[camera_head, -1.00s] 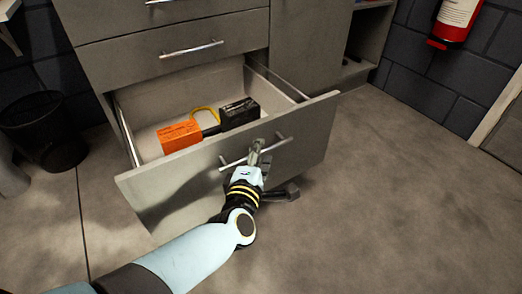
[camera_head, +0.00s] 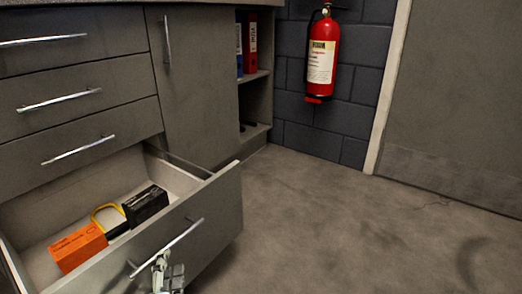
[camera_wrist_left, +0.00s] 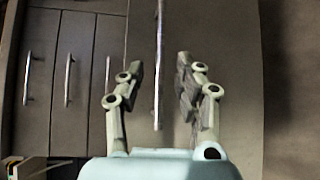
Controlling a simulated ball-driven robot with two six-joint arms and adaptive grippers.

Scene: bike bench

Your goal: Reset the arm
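My left gripper (camera_head: 168,272) is at the bottom edge of the head view, close to the near end of the open drawer's bar handle (camera_head: 168,247). In the left wrist view my left gripper (camera_wrist_left: 159,75) has its two fingers apart, with a bar handle (camera_wrist_left: 158,70) showing in the gap between them. The fingers do not appear to press on the handle; whether they touch it I cannot tell. My right gripper is not in view.
The open drawer (camera_head: 215,225) holds an orange box (camera_head: 78,248), a black box (camera_head: 146,205) and a yellow loop (camera_head: 107,214). Closed drawers (camera_head: 75,95) are above it. A red fire extinguisher (camera_head: 322,55) hangs on the wall. The floor (camera_head: 350,235) to the right is clear.

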